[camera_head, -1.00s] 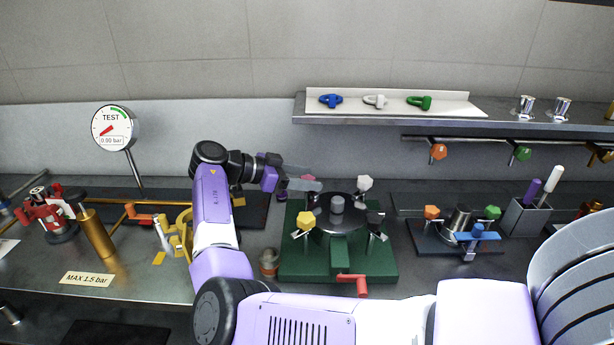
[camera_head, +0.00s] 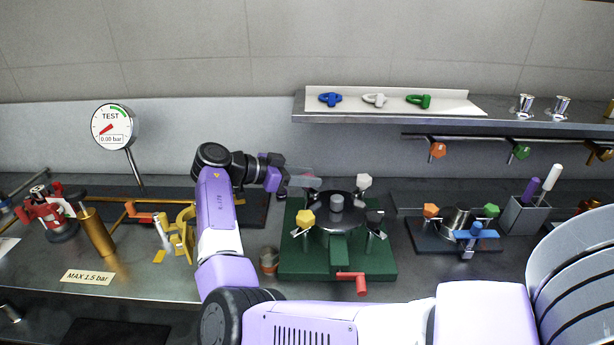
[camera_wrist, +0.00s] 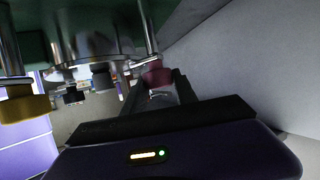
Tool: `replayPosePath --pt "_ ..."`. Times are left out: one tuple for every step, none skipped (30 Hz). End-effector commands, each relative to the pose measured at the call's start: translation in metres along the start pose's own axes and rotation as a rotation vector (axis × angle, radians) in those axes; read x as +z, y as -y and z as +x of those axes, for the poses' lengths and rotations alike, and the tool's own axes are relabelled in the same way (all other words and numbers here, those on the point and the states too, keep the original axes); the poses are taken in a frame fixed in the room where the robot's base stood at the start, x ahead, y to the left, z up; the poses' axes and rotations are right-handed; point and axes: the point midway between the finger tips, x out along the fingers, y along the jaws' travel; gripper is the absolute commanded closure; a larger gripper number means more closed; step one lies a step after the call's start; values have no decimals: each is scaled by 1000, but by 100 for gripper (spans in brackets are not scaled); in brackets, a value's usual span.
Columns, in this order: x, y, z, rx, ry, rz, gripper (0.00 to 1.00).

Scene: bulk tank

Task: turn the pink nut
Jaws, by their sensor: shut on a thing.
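The pink nut (camera_wrist: 157,75) sits between the fingers of my gripper (camera_wrist: 160,92) in the wrist view, at the end of a bright metal rod. My gripper is shut on it. In the head view my gripper (camera_head: 304,181) reaches from the left to the back left of the round dark lid (camera_head: 345,216) on the green base (camera_head: 290,262); its fingers largely hide the pink nut there. A yellow nut (camera_head: 305,218), a white nut (camera_head: 364,182) and a black nut (camera_head: 375,217) stand around the lid.
A red handle (camera_head: 354,279) projects at the front of the base. A small jar (camera_head: 269,261) stands left of it. The gauge (camera_head: 112,127) reads 0.00 bar. A shelf (camera_head: 450,112) with three coloured clamps hangs behind. A second fixture with orange and green nuts stands right.

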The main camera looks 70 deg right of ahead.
Motion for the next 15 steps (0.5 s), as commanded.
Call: replayPosePath --pt "-1 -1 -1 -22 -3 -8 100" --pt "-1 -2 0 -36 -4 -15 100" --pt "-1 -1 -1 -60 -4 -24 100" --pt "-1 -1 -1 -79 -5 -33 100" --pt "-2 -2 0 -98 -5 -40 100" --pt "-2 -2 0 -127 -6 -52 100" --pt "-2 -2 0 -152 -6 -63 100" --pt "-2 -2 0 -175 -5 -72 100" --pt "-2 -2 -1 -210 -6 -86 100" --pt "-2 -2 -1 -236 -6 -97 100" --pt "-2 -2 0 -260 -6 -107 100" --pt "-2 -2 0 -297 -6 -122 100" --pt "-2 -2 0 -323 -6 -132 100" --pt "-2 -2 0 -349 -6 -144 100" --pt "-2 -2 0 -385 -6 -159 100"
